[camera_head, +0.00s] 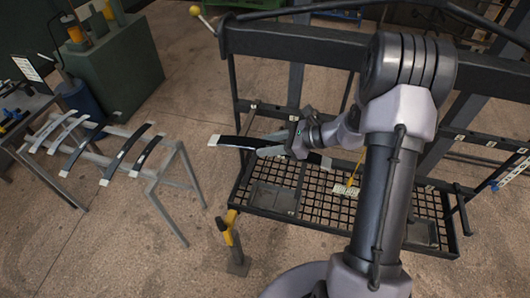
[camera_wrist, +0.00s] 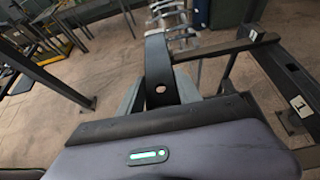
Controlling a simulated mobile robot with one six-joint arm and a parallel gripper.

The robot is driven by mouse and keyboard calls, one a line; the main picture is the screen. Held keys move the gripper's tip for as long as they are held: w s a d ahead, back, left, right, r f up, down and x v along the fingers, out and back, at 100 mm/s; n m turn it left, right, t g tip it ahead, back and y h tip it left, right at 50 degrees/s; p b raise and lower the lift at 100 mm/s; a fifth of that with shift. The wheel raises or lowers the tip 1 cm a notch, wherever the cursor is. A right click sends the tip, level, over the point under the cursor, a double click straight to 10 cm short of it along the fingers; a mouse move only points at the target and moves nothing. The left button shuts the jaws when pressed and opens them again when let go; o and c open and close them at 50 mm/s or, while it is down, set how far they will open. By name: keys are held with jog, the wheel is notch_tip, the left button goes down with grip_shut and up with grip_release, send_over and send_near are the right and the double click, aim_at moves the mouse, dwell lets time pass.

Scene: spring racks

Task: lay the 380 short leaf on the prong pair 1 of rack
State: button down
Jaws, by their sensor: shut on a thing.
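My gripper (camera_head: 284,148) is shut on a dark, curved leaf (camera_head: 237,141) with a pale tip at its left end. In the wrist view the leaf (camera_wrist: 157,62) runs away from between my fingers (camera_wrist: 160,92), and a hole shows in it near the grip. I cannot read a 380 mark on it. The black rack (camera_head: 290,38) stands behind and below my gripper. In the wrist view a dark rack bar (camera_wrist: 285,80) with a label 1 is on the right, apart from the leaf. Which prongs form pair 1 is unclear in the head view.
A grey stand (camera_head: 168,168) at left bears several leaves, light and dark. A grid shelf (camera_head: 275,198) lies low in the rack. A yellow-topped post (camera_head: 232,245) stands in front. Floor between stand and rack is clear.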

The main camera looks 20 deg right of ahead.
jog(key=w+d+f+b, duration=0.3)
jog(key=w+d, duration=0.1)
jog(key=w, duration=0.2)
jog(key=shift+w+d, duration=0.2)
jog(key=shift+w, duration=0.05)
dwell(0.4)
jog(key=c, duration=0.8)
grip_release()
jog(key=shift+o, duration=0.3)
jog(key=shift+s+f, duration=0.1)
jog(key=shift+d, duration=0.1)
